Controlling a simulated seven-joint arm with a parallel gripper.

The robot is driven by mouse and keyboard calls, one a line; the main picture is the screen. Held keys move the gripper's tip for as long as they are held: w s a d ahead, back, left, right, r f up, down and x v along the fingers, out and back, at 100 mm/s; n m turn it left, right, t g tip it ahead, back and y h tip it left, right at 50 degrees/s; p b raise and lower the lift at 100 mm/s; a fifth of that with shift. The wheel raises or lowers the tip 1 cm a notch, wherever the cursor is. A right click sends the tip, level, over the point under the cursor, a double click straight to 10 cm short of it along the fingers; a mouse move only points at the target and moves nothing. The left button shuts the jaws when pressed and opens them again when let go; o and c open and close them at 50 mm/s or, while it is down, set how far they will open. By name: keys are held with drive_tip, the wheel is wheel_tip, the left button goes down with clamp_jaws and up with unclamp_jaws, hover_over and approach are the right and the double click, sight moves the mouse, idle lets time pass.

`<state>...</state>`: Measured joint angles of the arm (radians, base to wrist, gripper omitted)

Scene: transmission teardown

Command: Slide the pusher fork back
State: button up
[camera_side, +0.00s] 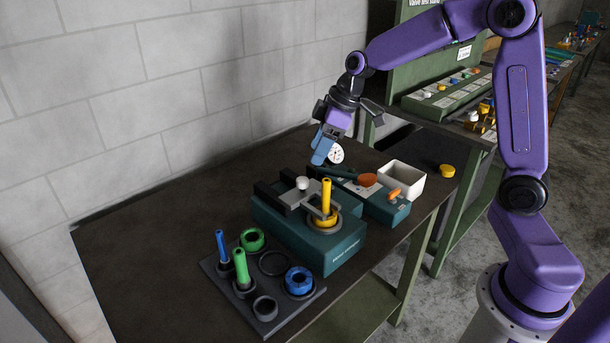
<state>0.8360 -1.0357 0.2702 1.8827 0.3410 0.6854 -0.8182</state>
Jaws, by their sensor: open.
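The pusher fork (297,198) is a grey slider with a white knob (303,183), lying on top of a teal block (335,247). Its prongs reach toward a yellow post (326,192) that stands upright in a yellow ring (325,221) on the block. Whether the prongs touch the post is too small to tell. My gripper (321,156) has blue fingers pointing down. It is open and apart from the fork, above and behind it to the right. The gap between the fingers is hard to see from this side.
A dark tray (222,280) at the front holds green and blue rings and posts. The table's left side is clear.

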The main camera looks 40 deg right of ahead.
sight(303, 179)
drive_tip(key=x, duration=0.8)
drive_tip(key=shift+w+a+f, duration=0.1)
drive_tip(key=shift+f, duration=0.25)
